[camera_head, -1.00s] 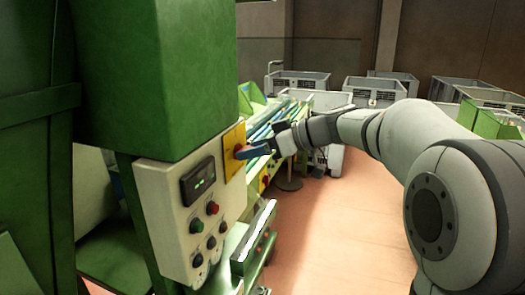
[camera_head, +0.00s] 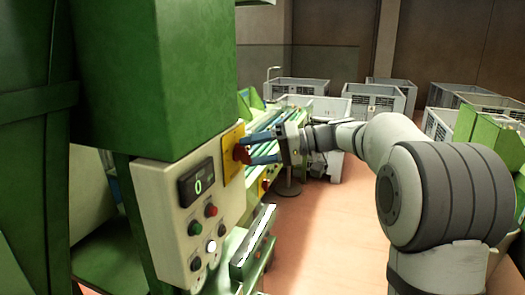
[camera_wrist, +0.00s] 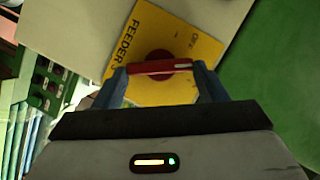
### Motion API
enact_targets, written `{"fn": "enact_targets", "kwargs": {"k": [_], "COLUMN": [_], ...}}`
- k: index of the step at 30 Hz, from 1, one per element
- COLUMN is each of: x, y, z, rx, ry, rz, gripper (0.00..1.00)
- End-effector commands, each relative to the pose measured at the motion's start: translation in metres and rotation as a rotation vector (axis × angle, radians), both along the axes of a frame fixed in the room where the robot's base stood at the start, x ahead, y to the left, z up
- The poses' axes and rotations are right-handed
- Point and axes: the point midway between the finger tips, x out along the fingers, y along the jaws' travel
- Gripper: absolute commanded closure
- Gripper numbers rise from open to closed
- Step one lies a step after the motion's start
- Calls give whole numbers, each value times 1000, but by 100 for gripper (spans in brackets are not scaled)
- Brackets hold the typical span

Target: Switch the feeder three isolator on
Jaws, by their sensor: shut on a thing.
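The feeder three isolator is a red rotary handle (camera_head: 240,153) on a yellow plate (camera_head: 231,170) at the corner of the cream control panel. In the wrist view the plate (camera_wrist: 190,45) reads "FEEDER 3" and "OFF"; other lettering is hidden. The red handle bar (camera_wrist: 158,67) lies across the wrist picture, over a dark red round base. My gripper (camera_head: 250,150) is shut on the handle, with one blue finger above the other in the head view. In the wrist view my gripper's fingers (camera_wrist: 160,72) are at the two ends of the bar.
The cream panel (camera_head: 170,210) has a display (camera_head: 197,183) showing a green 0, several buttons and a lit white lamp (camera_head: 211,246). A green housing (camera_head: 155,75) overhangs it. Grey crates (camera_head: 385,98) stand behind. The floor (camera_head: 320,240) to the right is clear.

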Motion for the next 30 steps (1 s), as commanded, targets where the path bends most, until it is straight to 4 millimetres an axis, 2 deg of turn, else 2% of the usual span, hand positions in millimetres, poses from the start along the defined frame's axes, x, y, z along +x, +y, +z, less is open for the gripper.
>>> {"fn": "enact_targets", "kwargs": {"k": [15, 30], "x": [1, 1], "y": [1, 1], "z": [-4, -6], "rx": [147, 199], "ry": [400, 544], "rz": [6, 4], "gripper": [57, 57]}}
